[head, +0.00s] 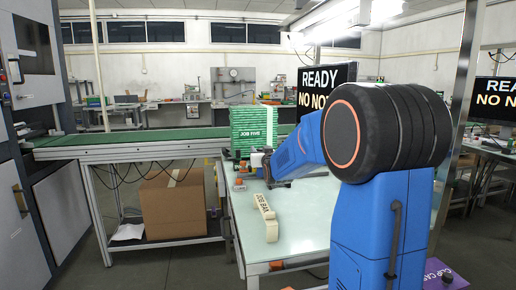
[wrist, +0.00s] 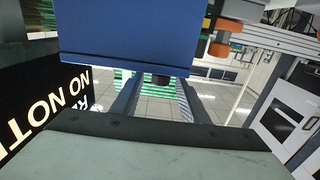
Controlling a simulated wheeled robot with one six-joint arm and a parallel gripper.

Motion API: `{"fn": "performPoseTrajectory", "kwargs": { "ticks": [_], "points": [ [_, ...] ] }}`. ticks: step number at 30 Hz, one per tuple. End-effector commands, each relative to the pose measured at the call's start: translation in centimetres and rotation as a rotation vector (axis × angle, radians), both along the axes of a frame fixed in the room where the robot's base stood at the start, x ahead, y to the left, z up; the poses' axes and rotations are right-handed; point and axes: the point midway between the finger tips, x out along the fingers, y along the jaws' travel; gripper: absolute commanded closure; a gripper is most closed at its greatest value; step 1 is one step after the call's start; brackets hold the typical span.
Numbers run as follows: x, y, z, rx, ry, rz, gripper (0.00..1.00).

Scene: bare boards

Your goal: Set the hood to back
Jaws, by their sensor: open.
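I cannot pick out a part that is clearly the hood in either view. My gripper (head: 270,175) is above the far part of the pale worktable (head: 300,205), at the end of my blue arm. In the wrist view its two dark fingers (wrist: 160,103) stand apart, with nothing held between them. A green striped box marked JOB FIVE (head: 254,128) stands close behind the gripper in the head view. Small orange and dark parts (head: 240,170) sit left of the gripper, too small to make out.
A cream piece marked JOB BAR (head: 265,215) lies on the worktable. A green-topped conveyor (head: 140,142) runs at left, with a cardboard box (head: 174,207) below. A black screen (head: 325,88) stands behind my arm. A purple case (head: 445,276) is at lower right.

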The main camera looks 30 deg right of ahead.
Motion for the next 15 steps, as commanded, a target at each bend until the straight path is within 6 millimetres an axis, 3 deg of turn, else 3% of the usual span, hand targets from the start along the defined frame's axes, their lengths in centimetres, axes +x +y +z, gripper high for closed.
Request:
{"fn": "performPoseTrajectory", "kwargs": {
  "ticks": [6, 15],
  "points": [
    [3.2, -0.9, -0.1, 0.000, 0.001, 0.000, 0.59],
    [5.1, -1.5, 0.0, 0.000, -0.001, 0.000, 0.59]
  ]
}}
